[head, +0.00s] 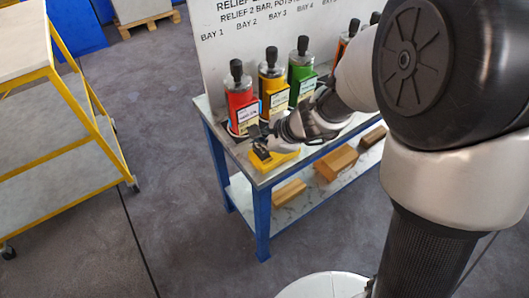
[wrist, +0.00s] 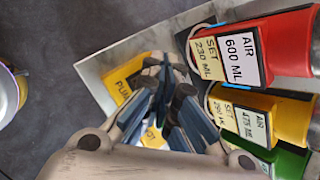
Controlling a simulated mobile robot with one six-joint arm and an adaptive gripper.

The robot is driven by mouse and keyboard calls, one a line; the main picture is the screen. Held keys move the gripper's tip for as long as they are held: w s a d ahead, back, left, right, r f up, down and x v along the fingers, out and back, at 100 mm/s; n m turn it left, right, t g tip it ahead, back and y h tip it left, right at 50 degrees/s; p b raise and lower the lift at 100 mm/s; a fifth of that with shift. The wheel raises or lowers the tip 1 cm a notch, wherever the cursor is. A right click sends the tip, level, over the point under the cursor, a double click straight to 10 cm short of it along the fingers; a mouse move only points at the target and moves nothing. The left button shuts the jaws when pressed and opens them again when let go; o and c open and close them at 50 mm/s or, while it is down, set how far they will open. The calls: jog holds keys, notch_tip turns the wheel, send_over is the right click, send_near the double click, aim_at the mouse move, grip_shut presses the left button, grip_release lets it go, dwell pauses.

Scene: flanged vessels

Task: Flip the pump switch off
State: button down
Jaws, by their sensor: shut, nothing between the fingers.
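The pump switch is a yellow box (head: 282,163) at the near left corner of the bench top, with a dark part on it. In the wrist view, its yellow face (wrist: 120,83) shows part of a label reading "PUM". My gripper (head: 258,134) is directly above or at the box; it also shows in the wrist view (wrist: 163,68). Its fingers are shut and empty. They cover the middle of the box, so I cannot see the lever or its position, nor tell whether the fingers touch it.
Behind the box stand a red vessel (head: 241,102), a yellow vessel (head: 272,84) and a green vessel (head: 299,72), close to my gripper. The blue-legged bench (head: 262,215) has wooden blocks (head: 336,162) on its lower shelf. A yellow cart (head: 92,118) stands left; the floor between is clear.

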aim_at(260, 152)
jog(key=shift+f+b, duration=0.4)
jog(key=shift+s+d+f+b, duration=0.1)
jog(key=shift+s+f+b, duration=0.05)
jog(key=shift+f+b, duration=0.25)
dwell(0.4)
jog(key=shift+r, duration=0.15)
jog(key=shift+r+p, duration=0.75)
jog(key=r+p, duration=0.3)
jog(key=w+r+p, duration=0.1)
jog(key=r, duration=0.1)
jog(key=shift+a, duration=0.3)
jog(key=shift+f, duration=0.1)
dwell(0.3)
